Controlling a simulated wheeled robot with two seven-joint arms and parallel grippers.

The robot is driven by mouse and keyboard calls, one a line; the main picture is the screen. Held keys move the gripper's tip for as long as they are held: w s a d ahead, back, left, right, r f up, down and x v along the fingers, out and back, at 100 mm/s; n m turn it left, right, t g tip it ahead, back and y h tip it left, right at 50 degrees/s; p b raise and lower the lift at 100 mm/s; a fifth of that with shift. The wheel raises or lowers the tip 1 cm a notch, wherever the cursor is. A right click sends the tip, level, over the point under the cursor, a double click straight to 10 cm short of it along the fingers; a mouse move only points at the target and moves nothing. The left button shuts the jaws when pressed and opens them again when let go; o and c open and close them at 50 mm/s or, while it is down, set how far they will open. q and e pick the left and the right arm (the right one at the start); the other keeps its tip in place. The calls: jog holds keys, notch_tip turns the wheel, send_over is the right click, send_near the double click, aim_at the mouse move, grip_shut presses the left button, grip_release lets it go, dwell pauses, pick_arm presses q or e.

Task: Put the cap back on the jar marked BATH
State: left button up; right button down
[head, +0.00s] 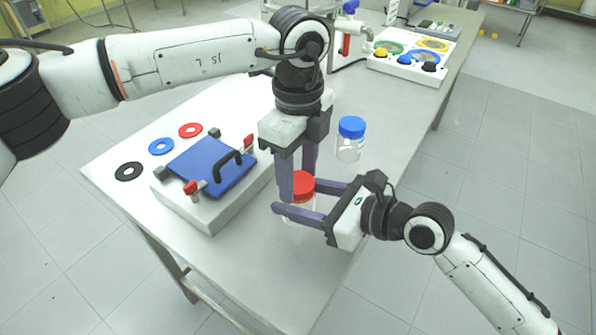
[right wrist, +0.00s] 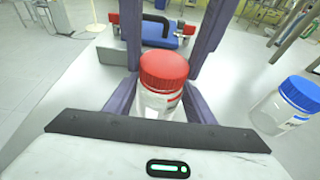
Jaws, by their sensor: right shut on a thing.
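A clear jar (right wrist: 160,103) with a red cap (right wrist: 166,68) stands on the table; the cap sits upright on its top, but I cannot tell whether it is screwed tight. The red cap also shows in the head view (head: 301,184). My right gripper (head: 296,203) is shut on the jar's body from the right side. My left gripper (head: 299,180) points straight down over the jar, its fingers apart on either side of the red cap, and looks open. No BATH marking is readable; the gripper fingers hide much of the jar.
A second clear jar (head: 349,149) with a blue cap (head: 351,126) stands behind. A white box with a blue lid (head: 212,165) and black handle is to the left, beside red, blue and black rings (head: 128,171). A white panel (head: 407,66) is at the back.

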pick_arm(q)
jog(key=c, duration=0.6)
jog(key=m, duration=0.6)
jog(key=shift+m, duration=0.4)
jog(key=m, duration=0.4)
jog(key=shift+m, duration=0.3)
jog(key=m, duration=1)
jog(key=shift+m, duration=0.3)
jog(key=m, duration=0.8)
jog(key=shift+m, duration=0.4)
jog(key=o, duration=1.1)
jog(key=shift+f, duration=0.1)
jog(key=shift+o, duration=0.2)
